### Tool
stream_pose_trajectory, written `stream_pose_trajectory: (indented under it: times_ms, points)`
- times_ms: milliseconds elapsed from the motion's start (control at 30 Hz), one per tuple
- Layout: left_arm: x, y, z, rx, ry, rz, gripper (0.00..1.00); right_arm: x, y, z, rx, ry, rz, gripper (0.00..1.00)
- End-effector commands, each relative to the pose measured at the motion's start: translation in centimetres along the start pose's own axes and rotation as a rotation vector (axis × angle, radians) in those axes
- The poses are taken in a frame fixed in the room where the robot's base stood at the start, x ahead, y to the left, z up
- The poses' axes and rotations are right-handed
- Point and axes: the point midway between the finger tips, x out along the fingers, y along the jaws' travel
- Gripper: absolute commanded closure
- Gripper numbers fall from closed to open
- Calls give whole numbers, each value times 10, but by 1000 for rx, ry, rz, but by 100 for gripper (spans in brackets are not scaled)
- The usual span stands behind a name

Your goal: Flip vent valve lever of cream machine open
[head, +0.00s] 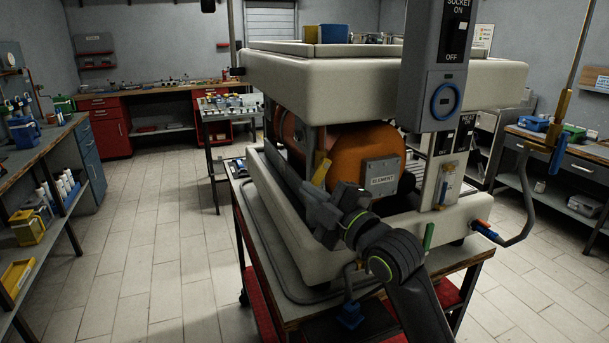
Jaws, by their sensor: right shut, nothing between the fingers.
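The cream machine (487,75) stands on a wheeled cart in the middle, with its front open. An orange boiler (345,146) with a grey box marked ELEMENT (381,177) shows inside. A small yellow lever (322,168) stands upright, slightly tilted, in front of the boiler's left part. I cannot tell for sure that it is the vent valve lever. My right gripper (307,190) is shut and empty, at the machine's open side just below the yellow lever. Whether it touches the lever cannot be told; its fingertips blend with dark parts behind. My left gripper is not in view.
A grey switch box (437,68) hangs at the machine's right front. A blue handle (350,314) is low in front. The floor at left is clear.

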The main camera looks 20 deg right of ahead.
Motion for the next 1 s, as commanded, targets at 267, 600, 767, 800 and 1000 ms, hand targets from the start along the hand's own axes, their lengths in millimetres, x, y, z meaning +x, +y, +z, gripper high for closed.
stream_pose_trajectory:
  times_ms: [267,600,767,800,1000]
  points:
    - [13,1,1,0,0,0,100,-4,-4,12,-226,-2,-78,100]
    - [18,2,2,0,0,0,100,-6,-5,17,-321,-1,-113,100]
    - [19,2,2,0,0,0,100,-6,-4,18,-320,-1,-112,100]
    - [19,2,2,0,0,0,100,-6,-4,18,-320,-1,-112,100]
    - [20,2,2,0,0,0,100,-6,-4,19,-319,-1,-112,100]
